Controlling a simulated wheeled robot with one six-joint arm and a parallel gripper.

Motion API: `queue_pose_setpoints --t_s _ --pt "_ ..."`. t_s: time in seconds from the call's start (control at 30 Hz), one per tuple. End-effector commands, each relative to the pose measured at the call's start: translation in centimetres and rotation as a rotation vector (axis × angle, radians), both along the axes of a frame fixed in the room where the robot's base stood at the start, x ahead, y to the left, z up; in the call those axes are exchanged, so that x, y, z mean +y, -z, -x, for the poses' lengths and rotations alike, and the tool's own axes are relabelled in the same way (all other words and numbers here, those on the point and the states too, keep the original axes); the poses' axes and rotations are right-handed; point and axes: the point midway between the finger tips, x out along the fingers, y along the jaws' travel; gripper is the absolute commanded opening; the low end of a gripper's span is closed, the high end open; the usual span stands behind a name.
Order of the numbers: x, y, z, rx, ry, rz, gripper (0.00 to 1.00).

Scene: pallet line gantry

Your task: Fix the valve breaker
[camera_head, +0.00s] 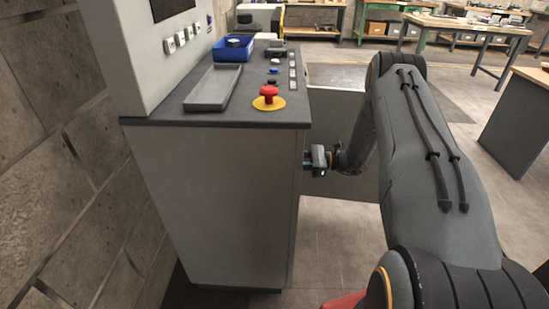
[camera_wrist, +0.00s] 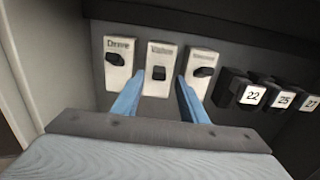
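In the wrist view, the Valve breaker (camera_wrist: 160,52) is the middle of three white plates, with a small dark switch low on its face. The Drive breaker (camera_wrist: 117,50) is to its left. A third breaker (camera_wrist: 203,58) is to its right, its label blurred; the dark levers on these two look slanted and differ from the Valve switch. My gripper (camera_wrist: 160,80) is open, its two blue fingers apart on either side of the Valve plate's lower part. I cannot tell whether they touch it. In the head view, my gripper (camera_head: 309,160) is at the cabinet's right side; the breakers are hidden there.
Black numbered blocks (camera_wrist: 251,95) sit right of the breakers. The grey cabinet (camera_head: 215,200) carries a red mushroom button (camera_head: 269,92), a grey tray (camera_head: 213,88) and a blue bin (camera_head: 233,49). A brick wall is at left. Workbenches (camera_head: 470,27) stand behind; open floor lies between.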

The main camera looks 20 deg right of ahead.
Motion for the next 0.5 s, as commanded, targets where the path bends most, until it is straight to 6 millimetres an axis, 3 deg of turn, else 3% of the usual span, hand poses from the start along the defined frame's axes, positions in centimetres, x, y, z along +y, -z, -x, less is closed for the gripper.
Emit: queue_pose_setpoints --t_s 0.2,0.5 --pt "2.6 0.0 -0.7 0.001 -0.004 -0.001 0.39" --pt "3.2 0.0 -1.0 0.001 -0.004 0.0 0.39"
